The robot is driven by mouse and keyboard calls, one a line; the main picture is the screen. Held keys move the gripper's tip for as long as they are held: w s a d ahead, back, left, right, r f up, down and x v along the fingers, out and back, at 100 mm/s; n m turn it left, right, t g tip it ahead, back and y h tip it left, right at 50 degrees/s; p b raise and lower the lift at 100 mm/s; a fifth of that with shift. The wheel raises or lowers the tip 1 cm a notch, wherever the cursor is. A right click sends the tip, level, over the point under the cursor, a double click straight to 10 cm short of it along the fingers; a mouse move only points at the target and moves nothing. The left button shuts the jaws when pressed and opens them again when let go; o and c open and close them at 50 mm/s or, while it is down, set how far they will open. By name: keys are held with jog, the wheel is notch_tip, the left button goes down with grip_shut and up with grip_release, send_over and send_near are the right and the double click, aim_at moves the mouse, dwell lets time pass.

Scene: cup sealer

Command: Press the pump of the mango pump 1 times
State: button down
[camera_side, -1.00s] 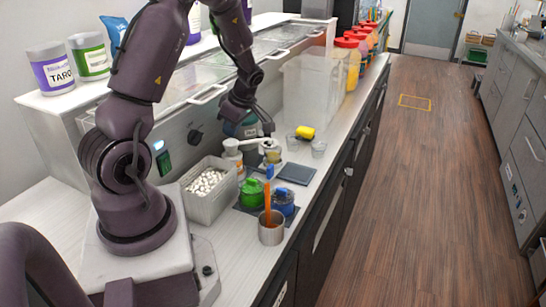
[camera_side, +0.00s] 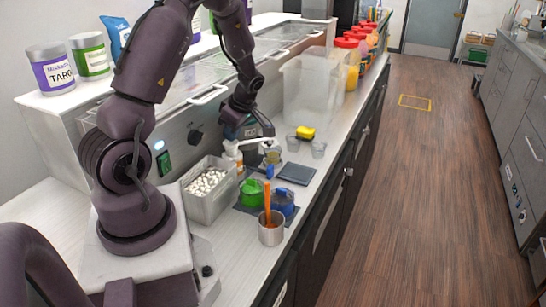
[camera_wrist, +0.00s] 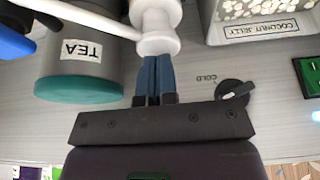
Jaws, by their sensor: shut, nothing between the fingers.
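A grey TEA container (camera_wrist: 90,60) with a teal lid is close by.

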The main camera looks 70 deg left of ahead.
jog(key=shift+f, duration=1.2)
jog(key=shift+r, duration=1.9)
notch_tip(320, 180, up, 6)
